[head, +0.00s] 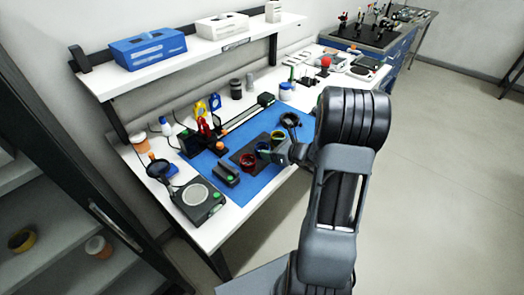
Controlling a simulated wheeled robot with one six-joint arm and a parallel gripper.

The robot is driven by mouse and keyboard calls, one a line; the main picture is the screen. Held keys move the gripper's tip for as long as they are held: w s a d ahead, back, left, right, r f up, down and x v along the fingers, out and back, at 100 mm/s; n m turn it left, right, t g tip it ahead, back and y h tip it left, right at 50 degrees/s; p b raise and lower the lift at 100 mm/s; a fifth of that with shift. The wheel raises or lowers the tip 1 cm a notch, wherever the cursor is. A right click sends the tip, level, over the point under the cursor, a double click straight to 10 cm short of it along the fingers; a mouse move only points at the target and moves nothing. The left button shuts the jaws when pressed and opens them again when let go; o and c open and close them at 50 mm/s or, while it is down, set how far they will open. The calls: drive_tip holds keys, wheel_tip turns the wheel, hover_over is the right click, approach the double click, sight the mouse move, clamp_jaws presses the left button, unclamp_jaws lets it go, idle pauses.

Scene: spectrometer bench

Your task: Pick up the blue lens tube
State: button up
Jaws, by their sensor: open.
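The blue lens tube (262,147) is a small blue ring on a dark pad (238,153) on the bench's blue mat. It sits between a yellow ring-like tube (277,135) and a red one (248,161). My gripper (270,155) reaches in from the right, low over the pad and right beside the blue tube. It is open. The fingertips are small and partly merge with the dark pad, so I cannot tell whether they touch the tube or reach around it.
A black-rimmed round holder (290,119) stands behind my gripper. A dark block (226,173) and a flat instrument with a round plate (199,198) lie to the front left. A shelf (190,62) overhangs the back.

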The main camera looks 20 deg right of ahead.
sight(257, 146)
drive_tip(key=shift+p+x, duration=0.4)
drive_tip(key=shift+x, duration=1.9)
drive_tip(key=shift+s+a, duration=0.1)
drive_tip(key=shift+a, duration=0.05)
drive_tip(key=c, duration=0.7)
drive_tip(key=shift+r, duration=0.1)
drive_tip(key=shift+c, duration=0.2)
